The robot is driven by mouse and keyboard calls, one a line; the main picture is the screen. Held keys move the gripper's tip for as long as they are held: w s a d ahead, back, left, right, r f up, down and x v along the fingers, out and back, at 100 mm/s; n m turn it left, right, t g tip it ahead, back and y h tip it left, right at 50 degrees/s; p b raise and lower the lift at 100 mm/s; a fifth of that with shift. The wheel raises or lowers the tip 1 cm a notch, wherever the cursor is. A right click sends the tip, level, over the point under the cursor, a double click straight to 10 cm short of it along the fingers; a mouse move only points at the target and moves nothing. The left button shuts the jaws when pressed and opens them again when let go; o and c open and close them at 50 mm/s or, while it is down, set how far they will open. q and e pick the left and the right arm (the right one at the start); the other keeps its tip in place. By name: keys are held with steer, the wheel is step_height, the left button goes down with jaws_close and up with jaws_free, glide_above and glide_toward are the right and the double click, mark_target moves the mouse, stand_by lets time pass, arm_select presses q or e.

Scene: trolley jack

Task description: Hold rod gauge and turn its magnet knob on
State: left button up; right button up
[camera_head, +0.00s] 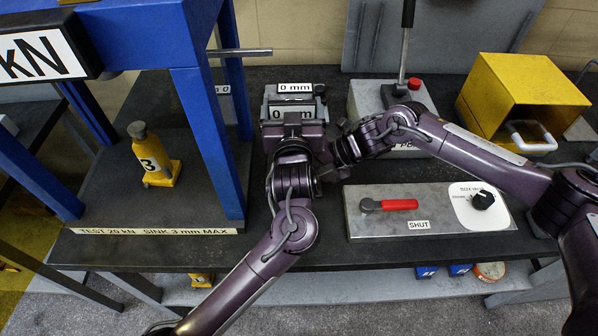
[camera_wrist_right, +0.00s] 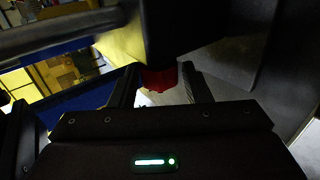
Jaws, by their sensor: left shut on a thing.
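The rod gauge (camera_head: 294,88), a grey block with white "0 mm" labels, is at the back middle of the bench in the head view. My left gripper (camera_head: 292,124) is shut on it from the front and hides part of it. A red knob (camera_wrist_right: 158,77), seen under a dark block in the right wrist view, appears to be the magnet knob. My right gripper (camera_wrist_right: 165,94) is open, its fingers on either side of the knob with a visible gap at the right. In the head view the right gripper is close beside the gauge's right side, its fingertips hidden.
A blue press frame (camera_head: 206,130) and yellow bottle jack (camera_head: 153,157) stand left. A grey panel (camera_head: 364,222) with a red lever (camera_head: 388,205) marked SHUT lies front right. A pump block (camera_head: 364,98) and yellow box (camera_head: 520,95) stand behind my right arm.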

steer(key=c, duration=0.6)
steer(key=shift+d+f+y, duration=0.1)
steer(key=shift+f+y, duration=0.15)
steer(key=shift+y, duration=0.65)
steer(key=shift+c, duration=0.2)
steer(key=shift+y, duration=1.4)
steer(key=o, duration=1)
steer(key=shift+r, duration=0.1)
